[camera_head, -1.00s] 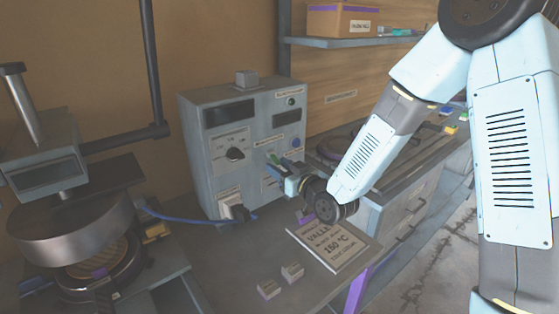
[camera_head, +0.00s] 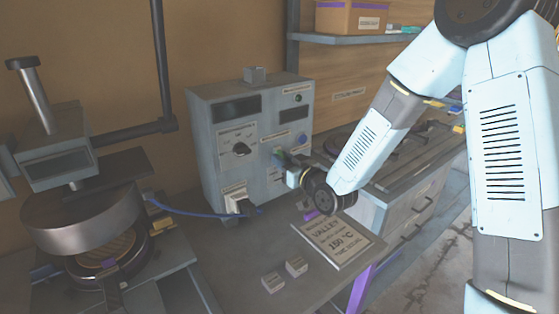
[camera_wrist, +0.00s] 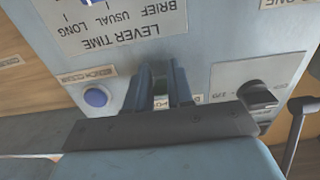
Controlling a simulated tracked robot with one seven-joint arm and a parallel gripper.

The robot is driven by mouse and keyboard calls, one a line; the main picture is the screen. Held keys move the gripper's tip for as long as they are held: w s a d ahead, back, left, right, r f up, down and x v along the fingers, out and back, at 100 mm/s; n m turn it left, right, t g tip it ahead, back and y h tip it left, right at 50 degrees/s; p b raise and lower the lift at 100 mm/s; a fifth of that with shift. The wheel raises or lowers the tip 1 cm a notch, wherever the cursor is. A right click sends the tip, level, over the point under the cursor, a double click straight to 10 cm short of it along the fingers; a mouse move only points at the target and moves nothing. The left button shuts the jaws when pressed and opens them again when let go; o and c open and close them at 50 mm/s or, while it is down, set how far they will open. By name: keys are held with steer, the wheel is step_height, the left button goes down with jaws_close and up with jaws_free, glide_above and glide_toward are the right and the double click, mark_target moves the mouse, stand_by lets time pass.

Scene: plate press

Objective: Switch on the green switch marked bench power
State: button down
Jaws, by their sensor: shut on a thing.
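The grey control box (camera_head: 205,150) stands on the bench, its front panel turned toward my arm. My gripper (camera_head: 282,160) is at the right part of this panel.
A blue button (camera_wrist: 97,97) and a black knob (camera_wrist: 257,96) sit on either side of my fingers in the wrist view. A round press (camera_head: 80,222) stands at the left.

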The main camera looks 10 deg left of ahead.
mark_target(282, 154)
steer(key=shift+a, duration=0.2)
steer(key=shift+d, duration=0.15)
steer(key=shift+d+r+h, duration=0.1)
steer(key=shift+d+h, duration=0.05)
steer(key=shift+h, duration=0.25)
steer(key=g+h, duration=0.1)
steer(key=r+g+h, duration=0.1)
steer(key=shift+s+d+g+h, duration=0.1)
steer(key=shift+d+g+h, duration=0.1)
steer(key=shift+g+h, duration=0.1)
steer(key=r+g+h, duration=0.1)
steer(key=g+h, duration=0.1)
steer(key=shift+r+h, duration=0.15)
steer(key=shift+h, duration=0.15)
steer(key=shift+r+g+h, duration=0.35)
steer(key=shift+g+h, duration=0.45)
steer(key=shift+a+r, duration=0.1)
steer(key=c, duration=1.1)
jaws_free()
